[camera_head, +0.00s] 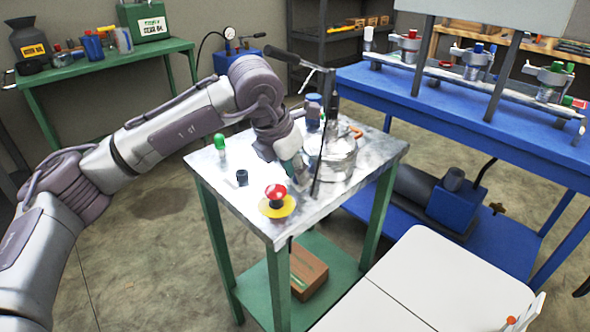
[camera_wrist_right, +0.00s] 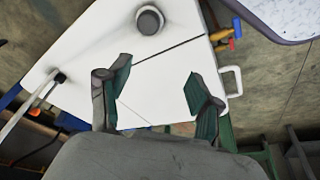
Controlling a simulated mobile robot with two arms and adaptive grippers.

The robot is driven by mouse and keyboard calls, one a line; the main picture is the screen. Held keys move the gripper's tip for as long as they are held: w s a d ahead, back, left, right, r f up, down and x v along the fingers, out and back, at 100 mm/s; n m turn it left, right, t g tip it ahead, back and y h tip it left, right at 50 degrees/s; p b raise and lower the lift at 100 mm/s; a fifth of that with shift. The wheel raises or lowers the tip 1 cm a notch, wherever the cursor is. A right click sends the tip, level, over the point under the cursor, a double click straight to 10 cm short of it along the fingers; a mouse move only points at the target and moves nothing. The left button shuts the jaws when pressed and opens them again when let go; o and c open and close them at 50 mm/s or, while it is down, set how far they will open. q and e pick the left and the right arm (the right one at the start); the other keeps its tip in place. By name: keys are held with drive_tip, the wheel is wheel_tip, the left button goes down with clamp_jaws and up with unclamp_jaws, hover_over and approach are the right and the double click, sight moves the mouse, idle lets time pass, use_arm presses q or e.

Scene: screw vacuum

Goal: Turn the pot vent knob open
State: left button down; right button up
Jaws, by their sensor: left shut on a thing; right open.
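The metal pot (camera_head: 341,160) stands on the right part of a small metal-topped table (camera_head: 222,183). My left gripper (camera_head: 299,170) reaches in from the upper left and its fingers are low against the pot's left side. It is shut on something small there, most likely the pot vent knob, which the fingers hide. How far the knob is turned cannot be seen. My right gripper (camera_wrist_right: 163,88) is open and empty in the right wrist view, above a white surface (camera_wrist_right: 85,60).
A red button on a yellow base (camera_head: 276,200), a green-capped part (camera_head: 221,146) and a small dark cylinder (camera_head: 242,177) stand left of the pot. A thin dark upright rod (camera_head: 322,140) stands in front of it. A blue bench (camera_head: 450,107) is behind right.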

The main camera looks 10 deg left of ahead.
use_arm(q)
drive_tip(key=shift+f, duration=0.15)
drive_tip(key=m+g+h+p, duration=0.1)
drive_tip(key=m, duration=0.3)
drive_tip(key=shift+w+a, duration=0.1)
drive_tip(key=shift+a, duration=0.05)
drive_tip(key=m+p, duration=0.1)
drive_tip(key=m, duration=0.1)
drive_tip(key=m+g+p, duration=0.1)
drive_tip(key=shift+w+f+m+g+h, duration=0.1)
drive_tip(key=shift+m+g+h, duration=0.2)
drive_tip(key=shift+m, duration=0.1)
use_arm(e)
drive_tip(key=x, duration=0.4)
drive_tip(key=shift+w+a+f, duration=0.1)
drive_tip(key=shift+w+f, duration=0.05)
drive_tip(key=shift+f, duration=0.1)
use_arm(q)
drive_tip(key=shift+f+m+g, duration=0.1)
drive_tip(key=shift+m+g, duration=0.2)
drive_tip(key=shift+m, duration=0.3)
use_arm(e)
drive_tip(key=shift+s+x, duration=0.25)
drive_tip(key=shift+x, duration=0.85)
drive_tip(key=shift+f, duration=0.1)
